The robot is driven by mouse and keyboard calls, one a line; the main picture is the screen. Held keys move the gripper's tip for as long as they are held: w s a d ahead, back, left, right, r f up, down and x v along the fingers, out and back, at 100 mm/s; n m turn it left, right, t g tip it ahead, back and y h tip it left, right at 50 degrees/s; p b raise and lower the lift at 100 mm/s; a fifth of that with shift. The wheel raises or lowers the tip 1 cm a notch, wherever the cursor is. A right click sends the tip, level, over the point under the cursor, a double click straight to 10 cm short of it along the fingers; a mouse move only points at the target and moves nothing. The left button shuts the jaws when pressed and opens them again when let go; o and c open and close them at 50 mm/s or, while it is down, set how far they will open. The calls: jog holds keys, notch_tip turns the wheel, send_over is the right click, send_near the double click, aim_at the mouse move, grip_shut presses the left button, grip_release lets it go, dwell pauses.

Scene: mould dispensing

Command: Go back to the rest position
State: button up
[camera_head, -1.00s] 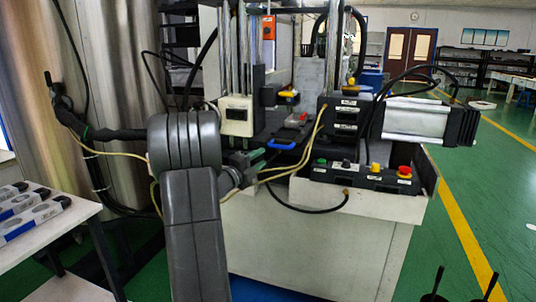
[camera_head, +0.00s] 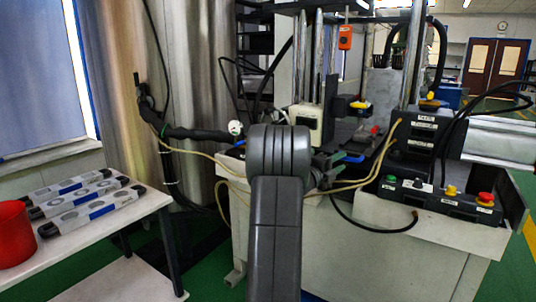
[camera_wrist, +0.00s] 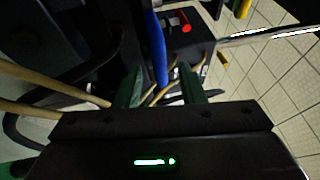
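My gripper shows in the wrist view (camera_wrist: 161,84) with its two green fingers apart and nothing held between them. A blue handle (camera_wrist: 156,45) runs just beyond the fingertips in that view; whether it touches them I cannot tell. In the head view my gripper (camera_head: 326,168) is partly hidden behind my grey arm, beside the moulding machine. The machine's blue handle (camera_head: 354,159) lies just right of it.
The machine's base cabinet (camera_head: 400,255) stands in front, with a button panel (camera_head: 432,195) and hanging cables. A white table (camera_head: 95,240) at left holds several grey-and-blue parts (camera_head: 80,187) and a red container (camera_head: 12,235). Green floor shows at far right.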

aim_at(345, 159)
jog(key=x, duration=0.6)
dwell(0.3)
